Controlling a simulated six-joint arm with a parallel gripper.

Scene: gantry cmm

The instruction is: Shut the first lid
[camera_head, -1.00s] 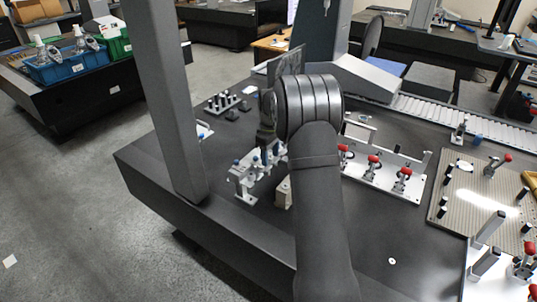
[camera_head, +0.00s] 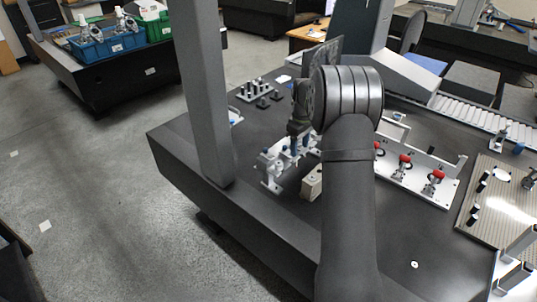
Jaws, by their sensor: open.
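My gripper (camera_head: 297,131) points down at the end of my dark arm, just above a white rack with blue-topped pieces (camera_head: 272,166). It is open, though its fingertips are small and partly hidden. No lid can be made out for certain. A dark upright panel (camera_head: 322,56) stands behind my arm and may be a raised lid; its lower part is hidden by my arm. A small beige block (camera_head: 311,184) sits on the dark table beside the rack, partly covered by my arm.
A white fixture with red-handled clamps (camera_head: 418,184) lies right of my arm. A perforated plate (camera_head: 487,218) is at the far right. A thick grey column (camera_head: 203,95) rises at the left table edge. Small black posts (camera_head: 262,90) stand behind. The front table strip is largely clear.

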